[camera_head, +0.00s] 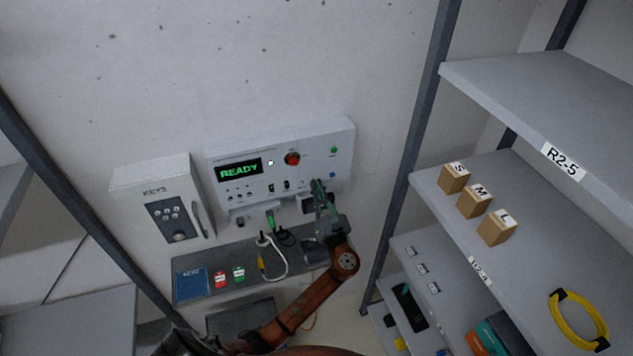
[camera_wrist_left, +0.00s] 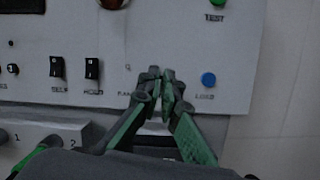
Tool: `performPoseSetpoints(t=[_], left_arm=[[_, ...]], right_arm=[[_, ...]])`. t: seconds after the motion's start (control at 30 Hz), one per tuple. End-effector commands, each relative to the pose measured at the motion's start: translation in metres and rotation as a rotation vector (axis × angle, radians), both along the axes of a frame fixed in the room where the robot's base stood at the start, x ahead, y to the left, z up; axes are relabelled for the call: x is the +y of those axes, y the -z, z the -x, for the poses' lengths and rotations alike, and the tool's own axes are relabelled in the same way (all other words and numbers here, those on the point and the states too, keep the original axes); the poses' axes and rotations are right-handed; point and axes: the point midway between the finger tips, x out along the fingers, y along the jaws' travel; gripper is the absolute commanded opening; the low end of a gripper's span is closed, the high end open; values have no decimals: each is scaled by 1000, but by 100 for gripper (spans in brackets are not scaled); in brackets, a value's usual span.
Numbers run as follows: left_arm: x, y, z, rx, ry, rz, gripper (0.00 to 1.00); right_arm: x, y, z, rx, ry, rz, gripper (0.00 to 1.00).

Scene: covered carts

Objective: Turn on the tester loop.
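The white tester panel (camera_head: 280,165) is on the wall, its display (camera_head: 239,169) reading READY in green. It has a small white lit lamp (camera_head: 271,162), a red knob (camera_head: 292,158), a green button (camera_head: 334,150) and a blue button (camera_wrist_left: 208,79). Two black rocker switches (camera_wrist_left: 91,68) show in the left wrist view, left of my gripper. My left gripper (camera_wrist_left: 161,78) is at the panel's lower right, left of the blue button, its fingertips together. I cannot see anything held between them; the panel spot behind them is hidden. No control label legibly says "loop". My right gripper is not in view.
A KEYS box (camera_head: 153,200) hangs left of the panel. Below is a grey shelf (camera_head: 215,257) with a blue booklet (camera_head: 191,283), a red tag, a green tag (camera_head: 239,273) and a white cable. Shelves with S, M, L boxes (camera_head: 474,201) stand on the right.

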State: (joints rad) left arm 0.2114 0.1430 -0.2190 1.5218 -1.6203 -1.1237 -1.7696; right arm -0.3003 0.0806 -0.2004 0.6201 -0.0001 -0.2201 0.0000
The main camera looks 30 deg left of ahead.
Motion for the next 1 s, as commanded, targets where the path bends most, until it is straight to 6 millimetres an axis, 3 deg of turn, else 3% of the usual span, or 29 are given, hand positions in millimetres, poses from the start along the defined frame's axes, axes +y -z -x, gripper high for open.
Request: performPoseSetpoints(t=[0.03, 0.1, 0.4, 0.6, 1.0], left_arm=[[-1, -9, 0, 19, 1, 24, 0], [-2, -12, 0, 46, 1, 56, 0], [-2, -17, 1, 165, 1, 199, 0], [-3, -19, 0, 246, 3, 299, 0], [-1, -25, -2, 391, 5, 464, 0]], right_arm=[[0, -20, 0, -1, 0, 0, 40], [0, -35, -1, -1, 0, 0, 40], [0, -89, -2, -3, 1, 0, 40], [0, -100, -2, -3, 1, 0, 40], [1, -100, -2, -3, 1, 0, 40]])
